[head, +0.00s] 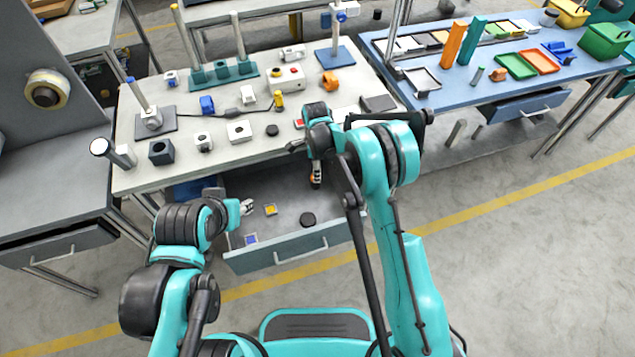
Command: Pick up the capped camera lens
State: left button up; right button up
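I cannot say for sure which item is the capped camera lens. A short black round piece (307,219) lies in the open drawer (275,258), and a smaller black round piece (272,130) lies on the grey workbench above. Either could be a lens with a cap. My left gripper (247,207) is over the left part of the drawer, left of the black piece; its finger gap is too small to read.
The grey workbench (130,180) holds several small parts, including a dark block (160,152), a control box (286,77) and upright posts. The drawer also holds small yellow (270,209) and blue (251,239) items. A blue bench (470,95) with trays stands right.

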notch_tip(320, 180, down, 7)
jog(key=b, duration=0.3)
jog(key=shift+a+r, duration=0.1)
jog(key=shift+r, duration=0.2)
jog(key=shift+c, duration=0.9)
jog(key=c, duration=1.1)
